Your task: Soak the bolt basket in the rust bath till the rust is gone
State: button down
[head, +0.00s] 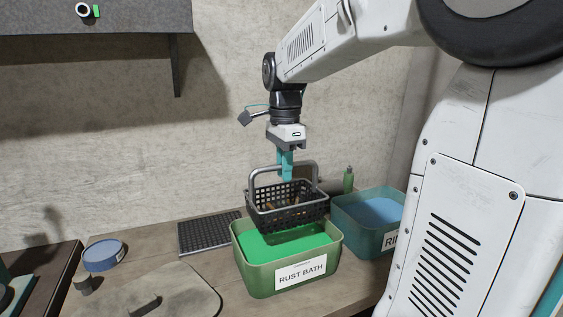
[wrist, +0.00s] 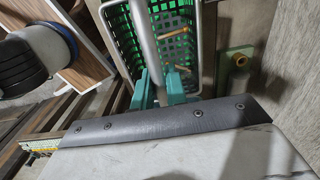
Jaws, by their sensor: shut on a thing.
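My gripper (head: 287,170) is shut on the handle of a dark mesh basket (head: 290,209). The basket hangs roughly level over the rust bath (head: 258,278), a green tub labelled RUST BATH with bright green liquid. Its base looks above the liquid, around rim height; the exact gap is hard to tell. Brownish bolts lie in the basket and show in the wrist view (wrist: 174,33), with green liquid seen through the mesh. The teal fingers (wrist: 155,88) are at the handle there. How much rust is on the bolts is too small to tell.
A blue-green tub (head: 347,216) with blue liquid and a partly hidden label starting RI stands right of the bath. A black drain grid (head: 208,234) lies left. A blue round tin (head: 102,254) sits at the left edge.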

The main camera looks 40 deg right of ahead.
aim_at(285, 214)
jog(key=shift+s+f, duration=0.1)
jog(key=shift+f, duration=6.6)
jog(key=shift+r, duration=0.15)
jog(key=shift+r, duration=0.5)
jog(key=shift+f, duration=0.15)
jog(key=shift+f, duration=0.5)
jog(key=shift+r, duration=0.65)
jog(key=shift+f, duration=0.15)
